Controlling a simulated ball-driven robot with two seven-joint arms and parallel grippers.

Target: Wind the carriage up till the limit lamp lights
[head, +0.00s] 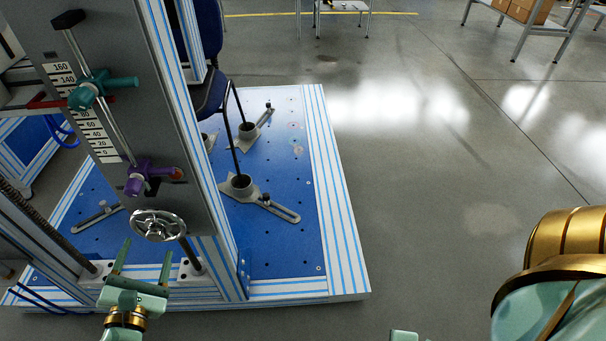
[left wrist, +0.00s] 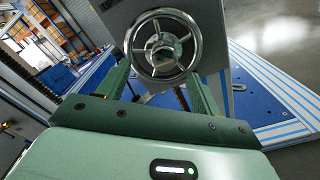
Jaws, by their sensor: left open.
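A silver spoked handwheel (head: 158,225) sits low on the grey upright panel (head: 185,130); it also shows close up in the left wrist view (left wrist: 163,45). My left gripper (head: 144,256) is open just below and in front of the wheel, with its two fingers apart and nothing between them. A scale (head: 95,130) runs up the panel beside a rod. A teal clamp (head: 90,90) sits high on the rod, near a red pointer (head: 45,103). A purple clamp (head: 140,177) with an orange-red end sits lower. I cannot pick out a lit lamp.
A dark screw (head: 40,220) stands left of the panel. Grey floor is clear to the right. Tables (head: 520,25) stand far back.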

